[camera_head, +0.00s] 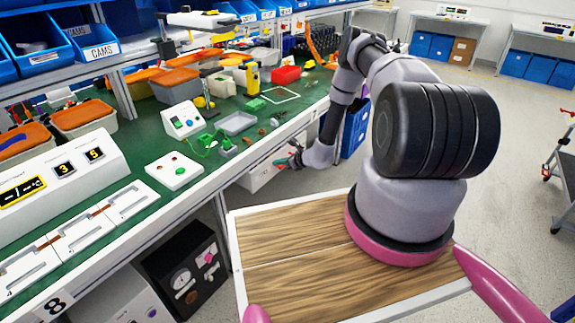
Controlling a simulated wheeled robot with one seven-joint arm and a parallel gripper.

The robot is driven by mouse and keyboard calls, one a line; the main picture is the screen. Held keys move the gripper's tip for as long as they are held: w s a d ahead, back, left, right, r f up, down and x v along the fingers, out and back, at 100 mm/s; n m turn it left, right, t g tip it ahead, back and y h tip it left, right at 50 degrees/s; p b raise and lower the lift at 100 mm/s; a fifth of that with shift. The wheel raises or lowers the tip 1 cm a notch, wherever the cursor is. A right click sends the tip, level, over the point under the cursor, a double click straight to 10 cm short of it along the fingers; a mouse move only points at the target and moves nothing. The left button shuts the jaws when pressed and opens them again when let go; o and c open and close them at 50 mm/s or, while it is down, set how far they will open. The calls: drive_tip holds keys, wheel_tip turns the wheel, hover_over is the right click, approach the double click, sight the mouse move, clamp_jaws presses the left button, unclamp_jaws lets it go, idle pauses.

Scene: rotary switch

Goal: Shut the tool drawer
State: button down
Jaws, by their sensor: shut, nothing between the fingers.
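A white drawer (262,180) shows under the front edge of the green-topped workbench, near the middle of the picture.
The green bench top (150,158) is crowded with bins, parts and small boxes. A black cabinet (185,265) stands below it at the left. A blue crate (356,128) stands behind my arm. Grey floor (510,200) is open at the right.

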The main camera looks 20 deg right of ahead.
sight(270, 159)
drive_tip(key=shift+w+a, duration=0.5)
drive_tip(key=shift+w, duration=0.05)
drive_tip(key=shift+w+a, duration=0.7)
drive_tip(key=shift+w, duration=0.1)
drive_tip(key=shift+w+r, duration=0.1)
